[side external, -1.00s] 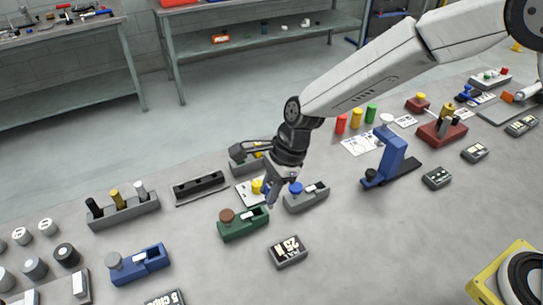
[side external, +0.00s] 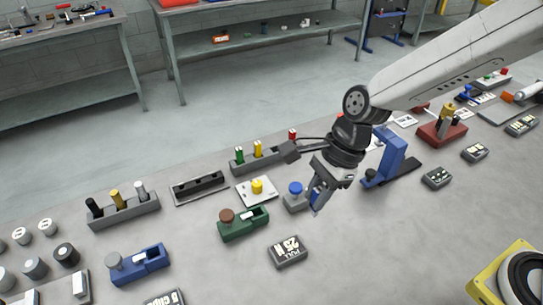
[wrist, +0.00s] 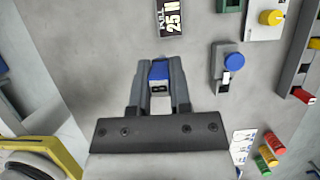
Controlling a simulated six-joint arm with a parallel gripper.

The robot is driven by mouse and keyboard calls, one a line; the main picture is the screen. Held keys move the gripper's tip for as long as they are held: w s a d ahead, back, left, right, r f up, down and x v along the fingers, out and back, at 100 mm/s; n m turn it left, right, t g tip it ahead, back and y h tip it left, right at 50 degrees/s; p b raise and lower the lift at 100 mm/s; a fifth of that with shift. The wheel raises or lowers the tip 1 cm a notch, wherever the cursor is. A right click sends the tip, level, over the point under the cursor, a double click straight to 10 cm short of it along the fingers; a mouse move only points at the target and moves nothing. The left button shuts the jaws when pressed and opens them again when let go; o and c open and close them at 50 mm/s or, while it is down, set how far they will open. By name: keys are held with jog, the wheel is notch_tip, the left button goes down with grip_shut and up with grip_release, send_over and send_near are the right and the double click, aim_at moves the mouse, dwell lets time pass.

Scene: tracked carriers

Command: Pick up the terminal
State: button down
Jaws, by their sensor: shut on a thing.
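My gripper (side external: 316,206) is shut on a small blue piece with a pale, dark-marked end, which I take to be the terminal (wrist: 159,72). In the wrist view the piece sits between the two grey fingers (wrist: 160,62); its lower part is partly hidden by them. In the side view only a blue strip of it (side external: 318,193) shows at the fingers. A grey carrier with a blue knob (wrist: 233,62) is beside my gripper, to its right in the wrist view. In the side view my gripper partly hides this carrier (side external: 292,204).
A green carrier (side external: 240,226) and a "25 N" block (side external: 288,252) lie left of and in front of my gripper. A blue upright stand (side external: 390,160) is close on the right. A rack with coloured posts (side external: 241,167) is behind.

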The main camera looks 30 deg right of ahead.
dwell(0.7)
jog(key=w+d+f, duration=0.2)
jog(key=w+d, duration=0.3)
jog(key=w, duration=0.1)
jog(key=w+d+f, duration=0.2)
jog(key=w+d, duration=0.4)
jog(key=shift+w+f, duration=0.2)
jog(key=shift+f, duration=0.05)
jog(key=shift+f, duration=0.15)
jog(key=shift+f, duration=1.8)
jog(key=shift+f, duration=1.6)
dwell(2.3)
